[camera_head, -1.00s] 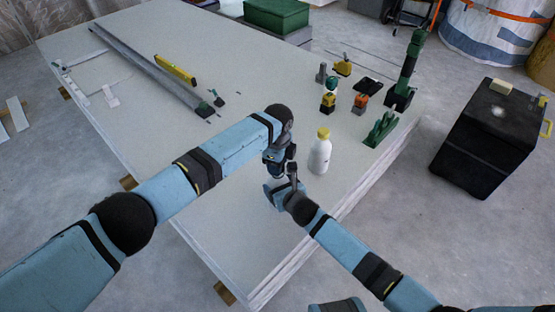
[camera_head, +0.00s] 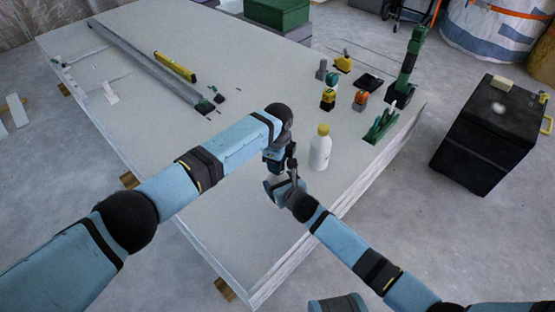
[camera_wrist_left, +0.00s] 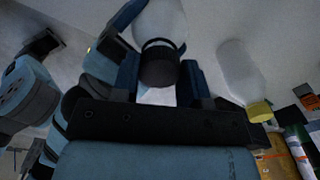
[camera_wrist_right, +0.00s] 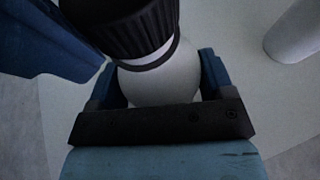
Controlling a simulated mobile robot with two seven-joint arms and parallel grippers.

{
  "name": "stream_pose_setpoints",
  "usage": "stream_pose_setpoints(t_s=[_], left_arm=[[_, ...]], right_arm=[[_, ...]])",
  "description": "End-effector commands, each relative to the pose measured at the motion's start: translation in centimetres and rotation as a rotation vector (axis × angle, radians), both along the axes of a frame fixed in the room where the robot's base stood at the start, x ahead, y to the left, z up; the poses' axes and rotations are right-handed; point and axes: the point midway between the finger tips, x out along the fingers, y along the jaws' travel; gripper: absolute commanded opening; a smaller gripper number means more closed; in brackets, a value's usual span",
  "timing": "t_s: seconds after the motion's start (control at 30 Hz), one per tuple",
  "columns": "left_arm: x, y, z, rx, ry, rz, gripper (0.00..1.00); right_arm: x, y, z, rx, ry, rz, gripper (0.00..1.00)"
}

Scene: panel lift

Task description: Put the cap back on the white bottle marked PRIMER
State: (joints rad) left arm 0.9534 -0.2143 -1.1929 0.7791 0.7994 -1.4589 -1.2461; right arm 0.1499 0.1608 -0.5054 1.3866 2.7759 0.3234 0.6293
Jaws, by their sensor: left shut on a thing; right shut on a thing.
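My left gripper (camera_head: 278,168) is shut on a ribbed black cap (camera_wrist_left: 160,66), one finger on each side of it in the left wrist view. My right gripper (camera_head: 284,188) is below it, shut on a white bottle (camera_wrist_right: 160,82). The cap (camera_wrist_right: 128,28) is at the bottle's neck, with a thin black ring just under it. I cannot tell whether the cap is fully seated. No PRIMER marking shows on the held bottle. In the head view the grippers hide most of bottle and cap.
A second white bottle with a yellow cap (camera_head: 320,149) stands close to the right of my grippers. Several tools, a yellow level (camera_head: 175,67) and a long grey bar (camera_head: 140,62) lie on the panel (camera_head: 215,105). A black box (camera_head: 480,140) stands on the floor at right.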

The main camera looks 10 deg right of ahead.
Motion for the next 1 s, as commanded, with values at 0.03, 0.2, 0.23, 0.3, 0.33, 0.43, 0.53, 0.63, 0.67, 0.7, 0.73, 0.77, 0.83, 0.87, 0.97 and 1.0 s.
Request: stream_pose_setpoints(t_s=[0.03, 0.2, 0.23, 0.3, 0.33, 0.43, 0.53, 0.63, 0.67, 0.7, 0.73, 0.77, 0.83, 0.87, 0.97, 1.0], left_arm=[[0.0, 0.0, -0.2, 0.001, 0.001, 0.0, 0.19], [-0.1, 0.1, -0.6, 0.002, 0.001, 0.001, 0.19], [-0.1, 0.1, -0.7, 0.003, 0.002, 0.001, 0.19], [-0.1, 0.1, -0.8, 0.003, 0.001, 0.001, 0.19], [-0.1, 0.1, -0.9, 0.004, 0.002, 0.001, 0.19], [-0.1, 0.2, -1.0, 0.005, 0.002, 0.002, 0.19], [-0.1, 0.2, -1.1, 0.006, 0.003, 0.003, 0.19], [-0.1, 0.3, -1.2, 0.007, 0.004, 0.003, 0.19], [-0.1, 0.3, -1.3, 0.007, 0.004, 0.004, 0.19], [-0.1, 0.3, -1.3, 0.007, 0.004, 0.004, 0.19], [-0.1, 0.4, -1.3, 0.009, 0.004, 0.004, 0.19], [-0.1, 0.4, -1.3, 0.009, 0.004, 0.004, 0.19], [-0.1, 0.4, -1.2, 0.009, 0.005, 0.004, 0.19], [-0.1, 0.4, -1.1, 0.01, 0.004, 0.004, 0.19], [-0.2, 0.4, -0.8, 0.012, 0.007, 0.004, 0.19], [-0.2, 0.4, -0.6, 0.013, 0.009, 0.004, 0.19]], right_arm=[[0.0, 0.0, 0.0, 0.0, -0.001, 0.0, 0.32], [0.0, 0.0, 0.1, 0.0, -0.001, 0.001, 0.32], [0.0, 0.1, 0.1, 0.0, -0.002, 0.001, 0.32], [0.0, 0.1, 0.1, -0.001, -0.002, 0.002, 0.32], [0.0, 0.1, 0.1, -0.001, -0.002, 0.002, 0.32], [0.0, 0.1, 0.1, -0.001, -0.004, 0.003, 0.32], [0.0, 0.2, 0.2, -0.001, -0.006, 0.003, 0.32], [0.0, 0.2, 0.2, -0.002, -0.007, 0.005, 0.32], [0.0, 0.2, 0.3, -0.002, -0.007, 0.005, 0.32], [0.0, 0.3, 0.3, -0.002, -0.008, 0.005, 0.32], [0.1, 0.3, 0.3, -0.002, -0.008, 0.006, 0.32], [0.1, 0.3, 0.3, -0.002, -0.009, 0.006, 0.32], [0.1, 0.3, 0.3, -0.002, -0.01, 0.006, 0.32], [0.1, 0.3, 0.3, -0.002, -0.01, 0.006, 0.32], [0.1, 0.3, 0.4, -0.002, -0.01, 0.006, 0.32], [0.1, 0.3, 0.4, -0.002, -0.011, 0.006, 0.32]])
